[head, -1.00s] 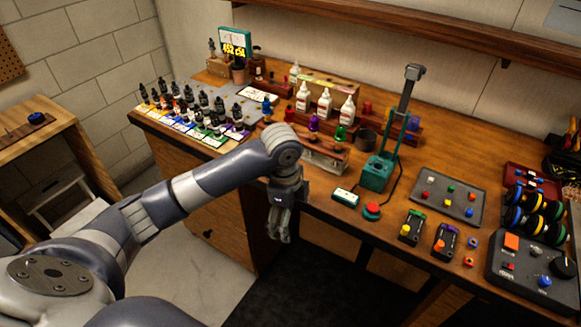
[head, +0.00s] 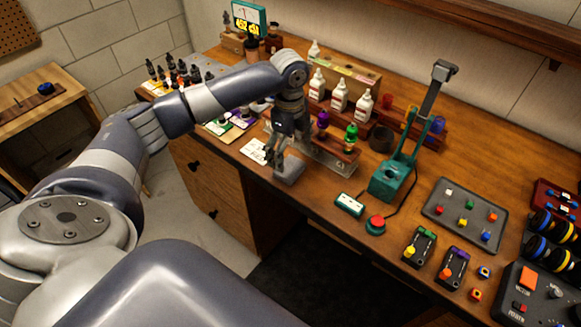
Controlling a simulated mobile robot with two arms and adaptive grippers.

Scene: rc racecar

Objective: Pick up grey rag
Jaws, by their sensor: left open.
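A small grey thing (head: 290,172), which looks like the grey rag, lies on the workbench near its front edge, at the left end of a metal and wood rack (head: 333,160). It is small and partly covered by my gripper, so its shape is hard to tell. My left gripper (head: 277,166) points down over the bench with its fingers open, right at the left side of the grey thing. I cannot tell whether the fingers touch it. My right gripper is out of view.
White bottles (head: 340,95) stand behind the rack. A white card (head: 254,151) lies left of the gripper. A teal stand (head: 392,180) and a small teal box (head: 349,204) are to the right. Dark dropper bottles (head: 172,78) stand at the left, partly behind my arm.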

